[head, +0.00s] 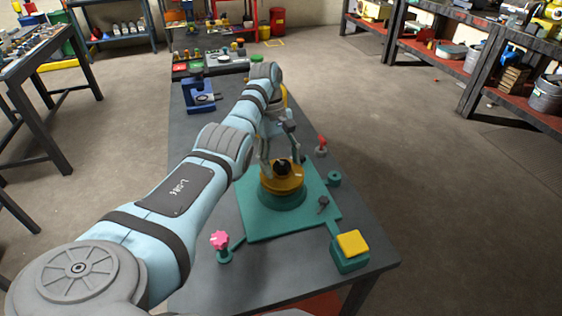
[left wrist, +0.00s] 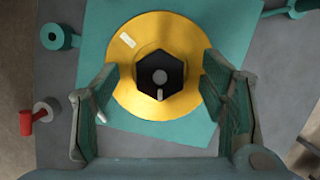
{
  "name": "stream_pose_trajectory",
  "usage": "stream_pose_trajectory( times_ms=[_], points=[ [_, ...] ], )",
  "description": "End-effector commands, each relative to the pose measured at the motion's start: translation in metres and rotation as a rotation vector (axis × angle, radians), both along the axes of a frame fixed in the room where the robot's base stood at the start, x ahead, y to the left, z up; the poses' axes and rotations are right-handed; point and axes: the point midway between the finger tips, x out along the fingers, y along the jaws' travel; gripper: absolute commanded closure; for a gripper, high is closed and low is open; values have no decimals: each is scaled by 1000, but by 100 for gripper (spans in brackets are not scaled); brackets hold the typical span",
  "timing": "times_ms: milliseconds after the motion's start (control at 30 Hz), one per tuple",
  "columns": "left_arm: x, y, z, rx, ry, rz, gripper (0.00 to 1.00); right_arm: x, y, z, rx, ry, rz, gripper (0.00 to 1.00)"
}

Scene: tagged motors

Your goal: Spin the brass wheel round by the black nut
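The brass wheel (head: 283,183) lies flat on a round green base on a green plate (head: 261,223). The black nut (head: 282,168) stands at its centre; the left wrist view also shows the black hexagonal nut (left wrist: 160,77) with a white mark, and the brass wheel (left wrist: 125,75) with a white tag. My left gripper (head: 282,158) points down over the wheel. In the left wrist view its fingers (left wrist: 160,90) are wide apart on either side of the nut, with gaps between them and it. My right gripper is in neither view.
A yellow block on a green stand (head: 351,245), a pink knob (head: 220,241), a red-handled part (head: 321,146) and a green ring (head: 334,178) surround the plate. A blue vise (head: 199,95) stands farther back. Bare grey tabletop lies at the front.

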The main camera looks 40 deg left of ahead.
Motion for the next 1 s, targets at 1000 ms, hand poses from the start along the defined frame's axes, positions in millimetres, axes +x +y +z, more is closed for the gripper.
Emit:
stream_pose_trajectory(
  times_ms=[1000],
  points=[
    [-6, -1, 9, 3, 0, 957, 33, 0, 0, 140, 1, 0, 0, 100]
  ],
)
